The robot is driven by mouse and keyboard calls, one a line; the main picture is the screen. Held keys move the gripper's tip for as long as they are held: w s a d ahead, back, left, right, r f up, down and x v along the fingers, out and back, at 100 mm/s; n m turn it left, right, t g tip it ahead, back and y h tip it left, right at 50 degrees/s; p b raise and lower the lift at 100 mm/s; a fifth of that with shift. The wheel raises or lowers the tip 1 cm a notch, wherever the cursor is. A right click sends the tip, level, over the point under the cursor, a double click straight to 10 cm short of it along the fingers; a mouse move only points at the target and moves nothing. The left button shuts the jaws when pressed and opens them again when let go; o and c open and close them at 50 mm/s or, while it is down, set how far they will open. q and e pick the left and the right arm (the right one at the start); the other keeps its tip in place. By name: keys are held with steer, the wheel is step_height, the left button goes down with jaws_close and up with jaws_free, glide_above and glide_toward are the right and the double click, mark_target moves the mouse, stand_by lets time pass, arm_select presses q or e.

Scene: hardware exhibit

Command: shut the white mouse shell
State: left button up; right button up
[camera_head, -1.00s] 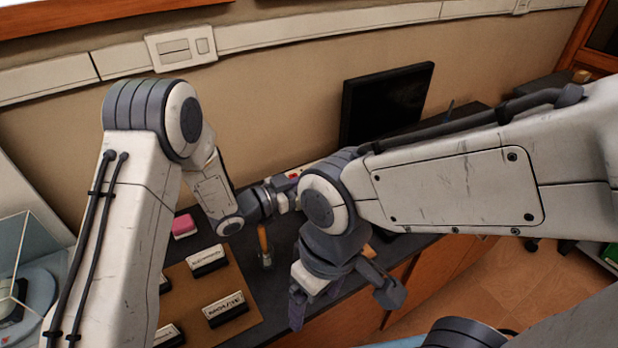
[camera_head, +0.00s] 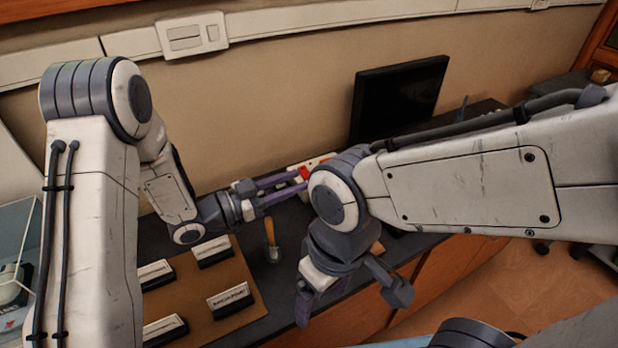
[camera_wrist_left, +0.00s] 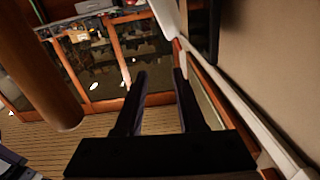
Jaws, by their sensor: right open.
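I cannot make out a white mouse shell for certain. A white and red thing (camera_head: 318,162) lies on the far side of the counter, partly hidden behind my grippers; I cannot tell what it is. My left gripper (camera_head: 302,180) is open, its purple fingers pointing right beside that thing in the head view. In the left wrist view my left gripper (camera_wrist_left: 159,75) has its two fingers apart with nothing between them. My right gripper (camera_head: 318,300) is open and empty, pointing down near the counter's front edge. My right wrist hides part of the counter.
A black monitor (camera_head: 400,98) stands at the back. An orange-handled tool (camera_head: 271,235) stands on the dark counter. A brown mat (camera_head: 205,280) carries several labelled blocks. A clear case (camera_head: 22,225) with a white thing inside is at the left. A wall (camera_wrist_left: 270,70) is close to my left gripper's right side.

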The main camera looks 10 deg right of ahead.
arm_select(q)
steer(key=shift+s+a, duration=0.25)
steer(key=shift+a, duration=0.25)
steer(key=shift+d, duration=0.1)
